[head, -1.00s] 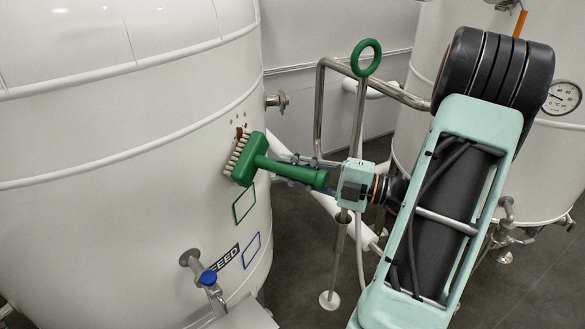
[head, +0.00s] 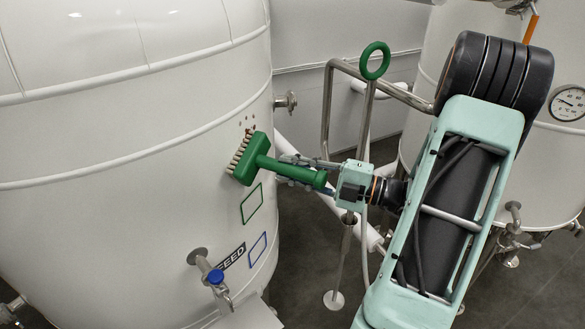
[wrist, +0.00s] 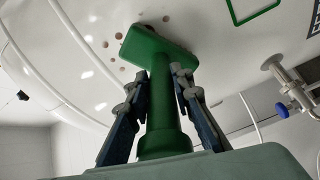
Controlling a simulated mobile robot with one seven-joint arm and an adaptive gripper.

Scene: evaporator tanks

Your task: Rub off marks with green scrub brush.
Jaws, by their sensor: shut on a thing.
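My gripper (head: 300,170) is shut on the handle of the green scrub brush (head: 252,160). In the wrist view, the brush handle (wrist: 162,120) stands between the two fingers. The brush's pale bristles (head: 239,153) face the white tank (head: 130,150) on the left and look to be at its wall; firm contact is hard to tell. Small brown marks (head: 247,121) show on the tank just above the brush head. Several reddish-brown spots (wrist: 122,69) also show beside the head in the wrist view. The head may hide others.
Below the brush, the tank has green and blue outlined rectangles (head: 251,204), a FEED label (head: 232,256) and a blue-handled tap (head: 216,277). A pipe stub (head: 287,101) sticks out at upper right. A metal rail (head: 327,110) and green ring (head: 375,60) stand behind my gripper.

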